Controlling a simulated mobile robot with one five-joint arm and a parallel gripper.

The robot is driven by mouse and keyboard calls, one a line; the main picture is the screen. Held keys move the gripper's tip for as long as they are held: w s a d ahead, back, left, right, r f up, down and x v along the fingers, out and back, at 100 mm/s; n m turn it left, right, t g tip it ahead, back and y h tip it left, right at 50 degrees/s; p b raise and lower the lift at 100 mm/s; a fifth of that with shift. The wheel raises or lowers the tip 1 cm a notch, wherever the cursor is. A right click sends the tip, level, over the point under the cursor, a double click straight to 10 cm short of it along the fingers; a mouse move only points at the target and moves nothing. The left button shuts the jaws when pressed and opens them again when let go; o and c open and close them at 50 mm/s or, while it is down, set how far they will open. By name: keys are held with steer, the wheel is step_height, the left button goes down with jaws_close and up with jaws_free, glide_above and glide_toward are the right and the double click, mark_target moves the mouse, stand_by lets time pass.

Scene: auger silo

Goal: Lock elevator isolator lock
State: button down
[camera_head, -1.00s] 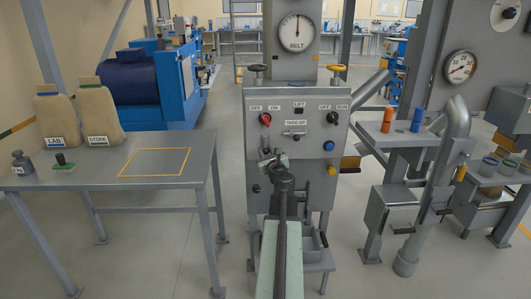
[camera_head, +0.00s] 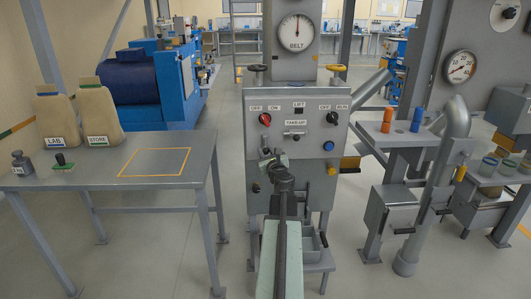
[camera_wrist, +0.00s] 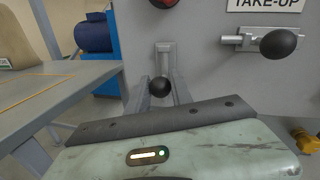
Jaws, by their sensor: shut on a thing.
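The grey control panel (camera_head: 300,170) stands straight ahead. Its red OFF/ON knob (camera_head: 265,119) is at the upper left, and its lower edge shows at the top of the wrist view (camera_wrist: 163,3). Below that knob, in the wrist view, a small metal lever ends in a black ball (camera_wrist: 160,87). My gripper (camera_wrist: 163,88) is shut on this ball, with one grey finger on each side. In the head view my gripper (camera_head: 270,158) is small and hides the lever. Which part is the isolator lock is not labelled legibly.
The TAKE-UP lever with a black ball (camera_wrist: 278,43) projects close on the right. A black knob (camera_head: 332,118) and blue button (camera_head: 329,146) are farther right. A grey table (camera_head: 75,180) stands left, with clear floor between it and the panel.

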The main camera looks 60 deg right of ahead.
mark_target(266, 150)
step_height(266, 150, up, 4)
steer(key=p, duration=0.3)
steer(key=shift+d+f, duration=0.15)
steer(key=shift+f, duration=0.2)
steer(key=c, duration=1.1)
jaws_free()
steer(key=shift+s, duration=0.15)
steer(key=shift+c, duration=0.2)
steer(key=shift+s+a, duration=0.2)
steer(key=shift+a, duration=0.2)
steer(key=v, duration=0.7)
